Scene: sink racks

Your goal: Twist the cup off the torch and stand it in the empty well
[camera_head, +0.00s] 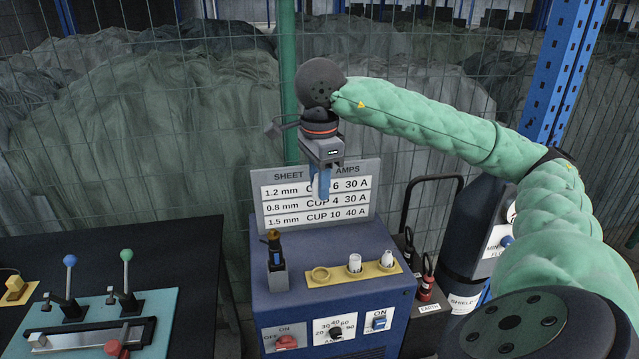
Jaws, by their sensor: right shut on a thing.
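The torch (276,262) stands upright in its holder at the left of the blue cabinet's top. Its dark upper end with a brass-coloured band shows no white cup on it. A yellow rack (337,280) lies to its right. The rack's left well (320,273) is an empty ring; two white cups (354,262) (387,258) stand in the other wells. My right gripper (321,196) points down above the empty well, in front of the sign. It is shut on the torch's cup, which its blue fingers almost wholly hide. My left gripper is out of view.
A sign (305,216) lists sheet sizes, cup numbers and amps behind the rack. The cabinet front (335,313) has switches and a dial. A bench with levers (95,315) stands left; a dark cylinder (477,225) stands right. A wire fence runs behind.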

